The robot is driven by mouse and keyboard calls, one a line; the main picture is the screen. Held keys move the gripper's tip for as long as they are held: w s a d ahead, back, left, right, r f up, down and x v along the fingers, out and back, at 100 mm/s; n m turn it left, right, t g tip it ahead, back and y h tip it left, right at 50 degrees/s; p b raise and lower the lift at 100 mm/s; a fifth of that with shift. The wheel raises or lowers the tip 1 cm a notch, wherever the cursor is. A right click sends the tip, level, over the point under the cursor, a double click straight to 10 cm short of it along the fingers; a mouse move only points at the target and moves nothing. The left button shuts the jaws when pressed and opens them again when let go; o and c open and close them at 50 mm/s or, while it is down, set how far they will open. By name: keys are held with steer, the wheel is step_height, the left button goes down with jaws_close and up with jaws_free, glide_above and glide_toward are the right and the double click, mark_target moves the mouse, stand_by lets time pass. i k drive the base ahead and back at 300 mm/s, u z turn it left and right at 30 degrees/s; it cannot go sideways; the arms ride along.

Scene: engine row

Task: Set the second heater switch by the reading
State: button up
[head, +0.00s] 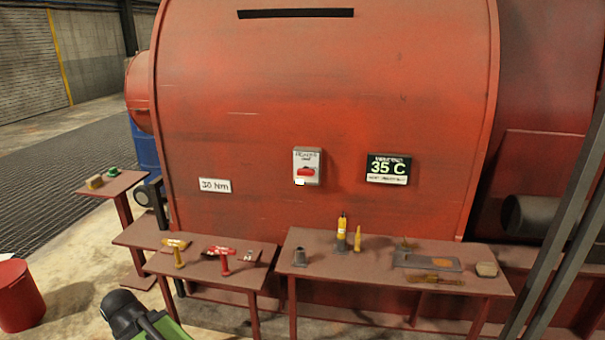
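A grey heater switch box (307,155) is mounted on the red engine casing, near its middle. It has lettering at the top, too small to read surely, and a red handle (306,171) that lies roughly level. A small white patch shows at the box's lower left. A black display (388,168) to the right of the switch reads 35 C; its smaller lines are not legible. Only this one switch is in view. A green and black part of my own body shows at the bottom left, well below the switch. My gripper's fingers are not in view.
A sign (215,185) reads 30 Nm. Red benches below hold a yellow tool (176,251), a red tool (222,258), yellow bottles (342,232) and a grey tray (427,261). A red bin (18,296) stands left. Dark slanted bars cross the right side.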

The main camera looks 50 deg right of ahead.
mark_target(305, 171)
steer(key=z, duration=1.25)
steer(key=k, duration=0.55)
steer(key=z, duration=0.3)
steer(key=i, duration=0.45)
steer(key=z, duration=0.05)
